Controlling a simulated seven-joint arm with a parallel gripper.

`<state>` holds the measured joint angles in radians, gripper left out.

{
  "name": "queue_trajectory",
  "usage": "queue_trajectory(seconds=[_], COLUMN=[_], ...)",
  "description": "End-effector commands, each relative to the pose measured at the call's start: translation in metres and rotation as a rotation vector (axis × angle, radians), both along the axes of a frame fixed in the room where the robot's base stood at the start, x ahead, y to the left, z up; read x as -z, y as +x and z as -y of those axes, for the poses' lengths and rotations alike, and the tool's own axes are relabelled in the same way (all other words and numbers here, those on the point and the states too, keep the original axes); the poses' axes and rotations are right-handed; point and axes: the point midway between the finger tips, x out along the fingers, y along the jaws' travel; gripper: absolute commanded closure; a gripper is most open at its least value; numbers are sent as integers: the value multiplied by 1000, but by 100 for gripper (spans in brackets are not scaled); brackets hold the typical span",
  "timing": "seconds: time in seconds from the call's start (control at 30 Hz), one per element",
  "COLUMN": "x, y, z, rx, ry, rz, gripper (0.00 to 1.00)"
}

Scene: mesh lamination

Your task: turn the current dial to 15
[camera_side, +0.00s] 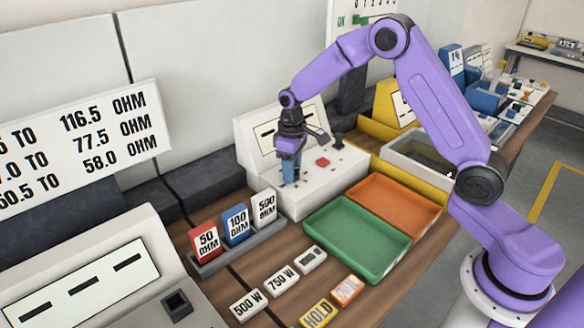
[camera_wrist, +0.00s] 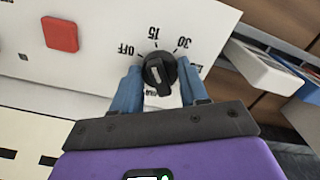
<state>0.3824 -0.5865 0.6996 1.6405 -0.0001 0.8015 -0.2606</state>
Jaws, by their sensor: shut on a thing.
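The current dial (camera_wrist: 160,69) is a round black knob with a pale pointer mark, on the white panel of a sloped device (camera_side: 330,178). Labels OFF, 15 (camera_wrist: 153,32) and 30 show around it in the wrist view. The pale mark lies roughly in line with 15; which end is the pointer is hard to tell. My gripper (camera_side: 290,176) reaches down to this panel, and its blue fingers (camera_wrist: 159,78) are shut on the dial from both sides. In the side view the dial is hidden by my gripper.
Green (camera_side: 357,268) and orange trays lie to the right. Cards marked 50, 100 and 500 OHM (camera_side: 237,224) stand in a rack in front.

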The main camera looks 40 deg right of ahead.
Motion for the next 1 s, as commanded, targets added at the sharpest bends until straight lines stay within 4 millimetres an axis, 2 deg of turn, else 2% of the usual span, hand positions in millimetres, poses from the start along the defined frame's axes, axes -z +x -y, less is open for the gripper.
queue_trajectory(seconds=[0.3, 0.87, 0.9, 0.97, 1.0], x=[0, 0, 0, 0, 0], y=[0, 0, 0, 0, 0], z=[-1, 0, 0, 0, 0], rx=[131, 160, 160, 160, 160], ry=[0, 0, 0, 0, 0], rz=[-1, 0, 0, 0, 0], gripper=[87, 87, 47, 31, 31])
